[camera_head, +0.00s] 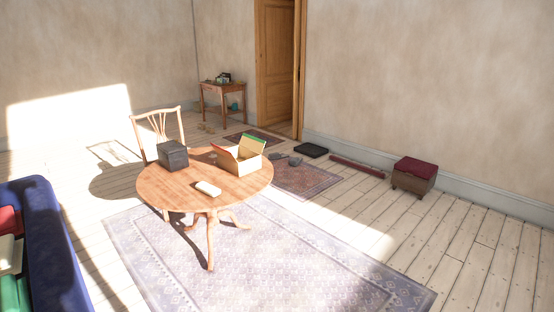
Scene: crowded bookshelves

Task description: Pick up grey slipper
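Two small dark grey shapes that look like slippers lie on the small reddish rug (310,182), past the round table. One grey slipper (295,161) is on the right and the other grey slipper (278,156) is just to its left, partly close behind the open box on the table. They are small at this distance, so their details cannot be made out. Neither of my grippers is in view.
A round wooden table (160,191) holds an open cardboard box (240,160), a dark box and a pale object. A chair (157,122) stands behind it. A black flat case (311,150), a long red item and a red-topped stool (414,175) line the wall. Floor at right is clear.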

